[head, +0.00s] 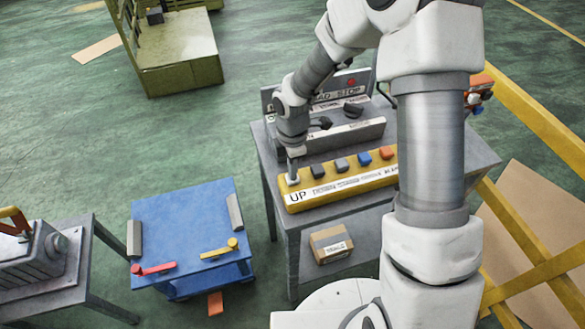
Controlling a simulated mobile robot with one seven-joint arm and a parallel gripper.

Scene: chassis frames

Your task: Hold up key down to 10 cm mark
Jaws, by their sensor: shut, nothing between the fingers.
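A yellow key panel (375,177) lies on the grey table, with a white label strip reading UP at its left end. My gripper (293,177) points down at that end. Its tip is at or just over the UP key, which it mostly hides; I cannot tell whether the key is pressed. The gripper is shut with nothing in it. A blue lift platform (185,222) stands to the left on a low blue base. A red lever-like part (153,269) and a yellow one (219,251) lie along its front edge. I cannot make out a 10 cm mark.
Dark, grey, blue and orange keys sit along the panel. A grey upright box (357,134) stands behind it. A carton (331,244) is on the table's lower shelf. Yellow railing (540,115) is at right, a grey machine (30,262) at far left.

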